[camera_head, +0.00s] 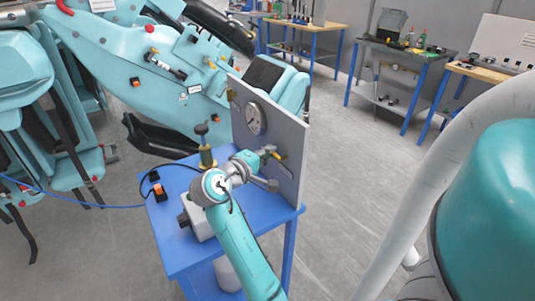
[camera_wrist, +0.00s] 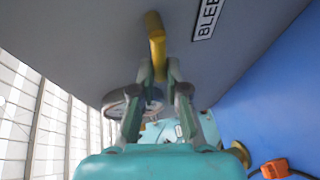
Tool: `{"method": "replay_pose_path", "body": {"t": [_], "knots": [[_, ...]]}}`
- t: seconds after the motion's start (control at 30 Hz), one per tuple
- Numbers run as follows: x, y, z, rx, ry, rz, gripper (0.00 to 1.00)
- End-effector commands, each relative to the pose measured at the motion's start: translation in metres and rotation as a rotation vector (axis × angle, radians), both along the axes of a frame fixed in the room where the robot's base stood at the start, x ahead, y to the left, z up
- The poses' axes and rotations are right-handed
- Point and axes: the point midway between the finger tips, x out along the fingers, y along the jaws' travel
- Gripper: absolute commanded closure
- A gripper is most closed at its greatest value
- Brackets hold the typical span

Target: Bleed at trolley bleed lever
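The yellow bleed lever (camera_wrist: 156,35) sticks out from the grey panel in the wrist view, beside a white label (camera_wrist: 207,18) reading "BLEE", cut off by the frame. My gripper (camera_wrist: 159,72) has its two fingers drawn in on either side of the lever's end and appears shut on it. In the head view my gripper (camera_head: 268,165) is at the front face of the trolley's upright grey panel (camera_head: 285,125). A bit of yellow lever (camera_head: 277,155) shows there, the rest hidden by my gripper. The blue trolley (camera_head: 170,225) stands under my arm.
A round gauge (camera_head: 256,119) is on the panel above my gripper. A brass valve with a dark knob (camera_head: 206,150) and an orange connector (camera_head: 158,190) with cables are on the trolley top. The teal coaster train (camera_head: 120,45) stands behind. Workbenches (camera_head: 400,50) are at the back right; the floor between is clear.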

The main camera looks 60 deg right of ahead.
Motion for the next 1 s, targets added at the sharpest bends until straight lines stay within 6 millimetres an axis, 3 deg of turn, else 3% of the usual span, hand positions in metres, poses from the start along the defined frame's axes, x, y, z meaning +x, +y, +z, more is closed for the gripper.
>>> {"method": "replay_pose_path", "body": {"t": [0.47,1.0], "knots": [[-0.001,0.001,0.003,-0.053,-0.083,0.001,1.0],[-0.007,0.005,0.019,-0.312,-0.477,0.001,1.0]]}}
